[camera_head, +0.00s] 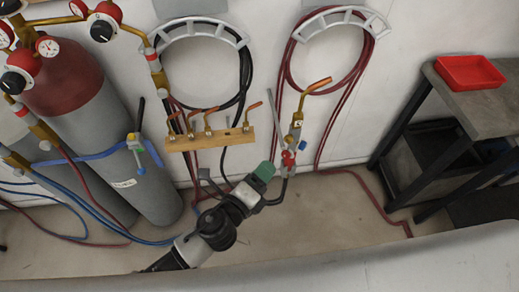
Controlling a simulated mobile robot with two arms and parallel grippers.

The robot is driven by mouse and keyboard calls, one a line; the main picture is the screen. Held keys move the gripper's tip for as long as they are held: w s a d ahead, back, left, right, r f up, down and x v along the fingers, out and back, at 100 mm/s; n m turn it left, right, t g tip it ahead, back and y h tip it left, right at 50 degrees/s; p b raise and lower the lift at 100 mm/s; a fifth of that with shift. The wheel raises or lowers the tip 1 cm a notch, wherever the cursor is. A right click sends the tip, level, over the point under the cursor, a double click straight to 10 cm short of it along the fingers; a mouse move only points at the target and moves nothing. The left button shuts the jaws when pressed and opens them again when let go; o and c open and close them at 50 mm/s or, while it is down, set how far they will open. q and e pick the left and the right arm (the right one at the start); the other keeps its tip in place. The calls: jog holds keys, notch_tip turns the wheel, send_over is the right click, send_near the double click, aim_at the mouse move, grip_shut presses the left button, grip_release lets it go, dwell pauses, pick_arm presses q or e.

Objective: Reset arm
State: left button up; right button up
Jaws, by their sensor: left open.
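My left arm comes in from the lower left, and its gripper (276,166) is open near the lower middle of the wall. A brass torch (298,125) with red and blue knobs appears right beside the gripper. Whether the fingers touch it is unclear, because the fingertips are small and overlap the torch and hoses. My right gripper is not in view.
A wooden rack (212,141) with several brass nozzles is on the wall. Black hoses (244,75) and red hoses (345,100) hang in coils. Gas cylinders (85,115) stand left. A grey cart (455,95) with a red tray (470,73) stands right. Floor between is mostly clear.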

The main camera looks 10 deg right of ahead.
pick_arm(q)
jog(key=a+f+n+g+y, duration=0.1)
jog(key=a+f+n+y, duration=0.3)
jog(key=f, duration=0.5)
jog(key=s+a+f+n+g+y, duration=0.1)
jog(key=a+f+n+g, duration=0.1)
jog(key=a+f+n, duration=0.55)
jog(key=a+f+n+g+y, duration=0.1)
jog(key=a+f+n+y, duration=0.2)
jog(key=f, duration=0.8)
jog(key=s+a+f+n+g+y, duration=0.1)
jog(key=s+a+f+n, duration=0.3)
jog(key=s, duration=0.6)
jog(key=s+a+f+n+g+y, duration=0.1)
jog(key=s+a+f+n+g, duration=0.3)
jog(key=s+f, duration=0.4)
jog(key=s+a+f+n+g+y, duration=0.1)
jog(key=s+a+f+n+g, duration=0.2)
jog(key=s, duration=1)
notch_tip(320, 180, down, 3)
jog(key=a+n, duration=0.2)
jog(key=shift+a, duration=0.3)
